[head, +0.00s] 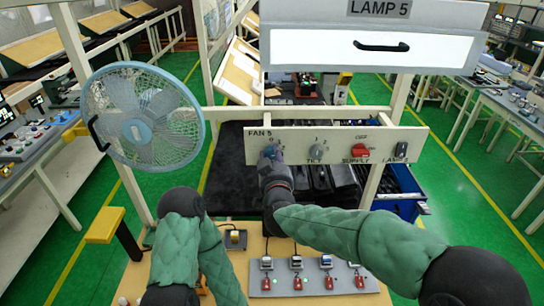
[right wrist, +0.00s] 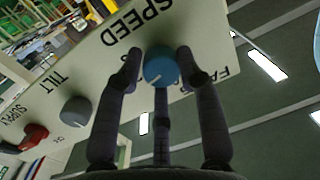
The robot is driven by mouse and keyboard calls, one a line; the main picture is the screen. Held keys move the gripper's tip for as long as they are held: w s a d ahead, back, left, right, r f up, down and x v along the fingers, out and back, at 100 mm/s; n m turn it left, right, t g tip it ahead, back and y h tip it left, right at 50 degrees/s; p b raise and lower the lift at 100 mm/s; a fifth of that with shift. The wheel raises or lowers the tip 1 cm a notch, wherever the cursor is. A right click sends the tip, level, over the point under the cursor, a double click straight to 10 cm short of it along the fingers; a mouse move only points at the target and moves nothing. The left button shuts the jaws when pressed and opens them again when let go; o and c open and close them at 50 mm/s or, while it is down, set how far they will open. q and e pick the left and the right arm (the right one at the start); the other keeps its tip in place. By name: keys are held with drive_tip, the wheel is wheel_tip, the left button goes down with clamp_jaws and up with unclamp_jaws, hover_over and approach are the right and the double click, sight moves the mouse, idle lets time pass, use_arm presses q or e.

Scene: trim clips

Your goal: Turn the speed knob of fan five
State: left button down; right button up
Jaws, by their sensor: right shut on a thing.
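The blue speed knob (right wrist: 159,68) of fan five sits on a cream panel (head: 290,134), under the printed word SPEED in the right wrist view. It shows only partly in the head view (head: 270,151). My right gripper (head: 271,158) is shut on the knob, with a finger on each side of it in the right wrist view (right wrist: 158,74). A white pointer line on the knob is visible. The blue-rimmed fan (head: 142,115) stands left of the panel. My left arm is bent at the lower left, and its gripper cannot be seen.
Right of the knob are the grey tilt knob (head: 318,152), the red supply switch (head: 357,146) and a dark lamp switch (head: 402,148). The lamp 5 box (head: 320,50) hangs above. A plate with several red-tagged devices (head: 345,272) lies on the table below.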

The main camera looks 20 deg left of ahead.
drive_tip(key=shift+s+f, duration=0.1)
drive_tip(key=shift+f, duration=0.5)
drive_tip(key=o, duration=1)
drive_tip(key=shift+o, duration=0.7)
drive_tip(key=shift+r, duration=0.25)
drive_tip(key=shift+s+r, duration=0.1)
drive_tip(key=shift+s, duration=0.05)
drive_tip(key=v, duration=1.1)
drive_tip(key=shift+s, duration=0.3)
